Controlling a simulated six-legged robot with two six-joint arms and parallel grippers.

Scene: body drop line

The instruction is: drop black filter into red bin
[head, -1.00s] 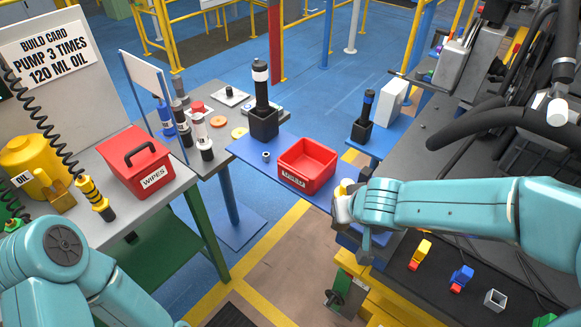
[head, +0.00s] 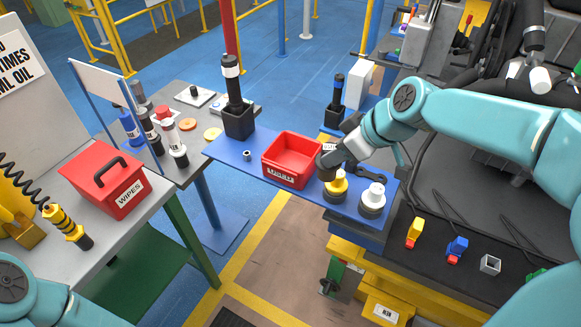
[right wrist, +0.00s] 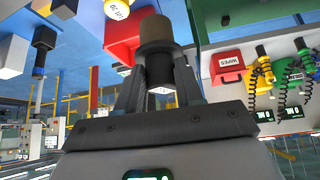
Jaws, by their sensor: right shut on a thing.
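The red bin (head: 276,172) is an open box with a white label, standing on a blue shelf (head: 231,153). My right gripper (head: 338,158) is at the right edge of the bin in the head view, shut on the dark filter (head: 327,166). In the right wrist view the filter (right wrist: 160,60) is a cylinder with a brown-black upper part and black lower part, upright between the fingers (right wrist: 158,85). Part of the red bin (right wrist: 122,35) shows behind it there. I cannot tell the filter's exact height over the bin rim. My left gripper is out of view.
Right of the bin stand a yellow-topped filter (head: 336,187) and a white-topped one (head: 372,197), with a dark wrench-like tool (head: 371,173) behind. A tall black cylinder in a black holder (head: 237,118) stands left of the bin. A red wipes box (head: 105,185) sits further left.

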